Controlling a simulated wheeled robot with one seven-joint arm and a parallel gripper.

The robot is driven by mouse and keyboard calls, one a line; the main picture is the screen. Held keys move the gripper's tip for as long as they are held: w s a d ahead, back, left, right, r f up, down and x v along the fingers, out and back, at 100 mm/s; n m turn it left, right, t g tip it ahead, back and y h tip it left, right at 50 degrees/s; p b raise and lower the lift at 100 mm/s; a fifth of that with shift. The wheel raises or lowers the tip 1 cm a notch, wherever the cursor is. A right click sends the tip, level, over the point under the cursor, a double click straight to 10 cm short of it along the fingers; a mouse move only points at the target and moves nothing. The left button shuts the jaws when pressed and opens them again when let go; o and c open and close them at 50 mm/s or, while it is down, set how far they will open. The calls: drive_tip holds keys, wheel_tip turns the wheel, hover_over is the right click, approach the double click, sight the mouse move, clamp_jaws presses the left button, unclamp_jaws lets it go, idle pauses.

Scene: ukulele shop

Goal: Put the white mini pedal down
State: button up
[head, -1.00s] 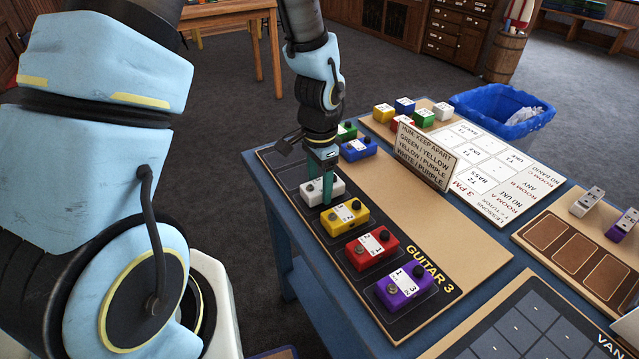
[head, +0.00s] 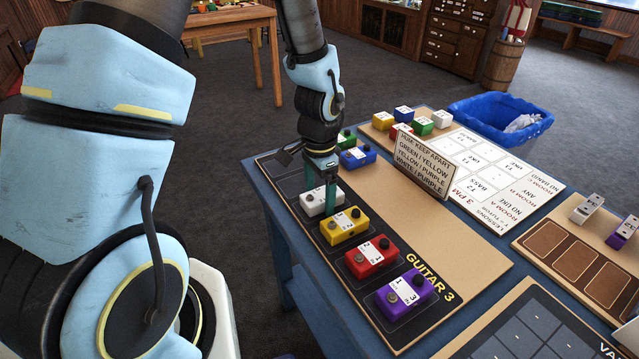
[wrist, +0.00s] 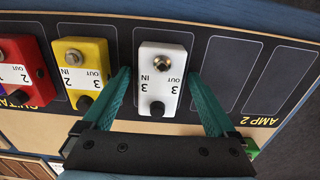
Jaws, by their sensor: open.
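The white mini pedal (head: 322,200) sits on the dark slotted strip of the pedal board, just beyond the yellow pedal. It also shows in the wrist view (wrist: 160,85), upright, with a silver footswitch and a black knob. My gripper (head: 331,190) is over it with teal fingers. In the wrist view my gripper (wrist: 158,88) is open, one finger on each side of the pedal.
Yellow (head: 345,226), red (head: 371,257) and purple (head: 405,292) pedals stand in the same row on the near side. Blue (head: 358,157) and green pedals stand beyond. A keep-apart sign (head: 424,163) stands on the right. Empty outlined slots (wrist: 220,70) lie beside the white pedal.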

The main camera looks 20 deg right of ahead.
sight(320, 195)
wheel_tip(320, 195, up, 12)
drive_tip(key=b, duration=0.2)
drive_tip(key=w+a+r+n+t, duration=0.1)
drive_tip(key=a+n, duration=1.3)
drive_tip(key=a, duration=1.1)
drive_tip(key=shift+a+n+t, duration=0.2)
drive_tip(key=shift+n+t, duration=0.1)
drive_tip(key=shift+n, duration=0.1)
